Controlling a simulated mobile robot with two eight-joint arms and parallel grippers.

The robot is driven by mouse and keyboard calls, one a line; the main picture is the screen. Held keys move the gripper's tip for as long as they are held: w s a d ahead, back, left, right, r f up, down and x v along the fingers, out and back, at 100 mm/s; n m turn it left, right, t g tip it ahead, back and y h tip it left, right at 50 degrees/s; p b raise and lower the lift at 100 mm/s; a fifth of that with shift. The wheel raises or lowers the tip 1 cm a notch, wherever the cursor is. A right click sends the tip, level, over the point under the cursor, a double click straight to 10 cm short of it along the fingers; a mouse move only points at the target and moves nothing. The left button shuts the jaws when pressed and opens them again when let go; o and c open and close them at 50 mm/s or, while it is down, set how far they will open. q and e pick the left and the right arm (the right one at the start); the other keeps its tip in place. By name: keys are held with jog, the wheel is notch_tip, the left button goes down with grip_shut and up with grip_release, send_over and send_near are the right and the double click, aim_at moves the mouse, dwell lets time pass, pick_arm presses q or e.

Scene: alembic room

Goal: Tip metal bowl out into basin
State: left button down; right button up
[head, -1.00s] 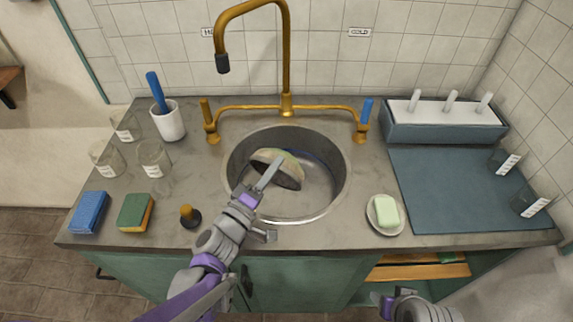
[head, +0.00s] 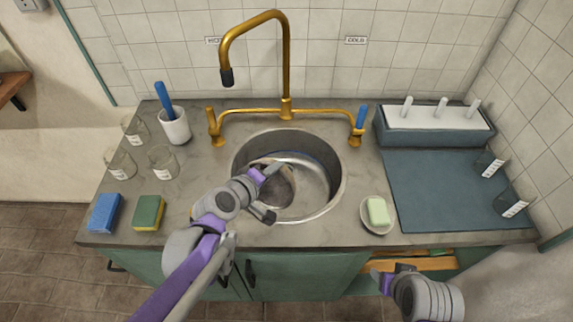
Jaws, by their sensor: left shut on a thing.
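The metal bowl (head: 284,191) is inside the round steel basin (head: 317,181), tilted and partly hidden behind my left gripper. My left gripper (head: 266,192) reaches in over the basin's front left and is shut on the bowl. Whether anything is in the bowl or falling from it, I cannot tell. My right gripper (head: 388,276) is low at the right, in front of the cabinet and away from the bowl; its fingers are unclear.
A brass faucet (head: 286,75) arches behind the basin. At left are glass beakers (head: 163,160), a white cup (head: 175,127), a blue sponge (head: 104,212) and a green sponge (head: 149,212). A soap bar (head: 377,211) on a dish and a blue mat (head: 440,190) are at right.

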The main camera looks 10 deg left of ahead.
pick_arm(q)
notch_tip(320, 180, up, 2)
jog(key=g+y+p, duration=0.1)
jog(key=g, duration=0.1)
jog(key=g+p, duration=0.1)
jog(key=g, duration=0.2)
jog(key=shift+w+d+y+p, duration=0.1)
jog(key=shift+w+y+p, duration=0.05)
jog(key=shift+y+p, duration=0.25)
jog(key=shift+g, duration=0.8)
jog(key=shift+w+r+g+y, duration=0.1)
jog(key=shift+g+y, duration=0.3)
jog(key=shift+g, duration=0.2)
jog(key=g, duration=0.2)
jog(key=shift+r+g+y, duration=0.2)
jog(key=shift+g+y, duration=0.1)
jog(key=shift+y, duration=0.1)
jog(key=g, duration=0.2)
jog(key=g+y, duration=0.1)
jog(key=shift+s+r+g, duration=0.25)
jog(key=shift+r+g, duration=0.05)
jog(key=shift+r, duration=0.1)
pick_arm(e)
jog(key=r, duration=0.2)
jog(key=w+r, duration=0.1)
jog(key=r, duration=0.1)
jog(key=shift+w+r, duration=0.1)
jog(key=shift+w, duration=0.1)
pick_arm(q)
jog(key=shift+f, duration=0.15)
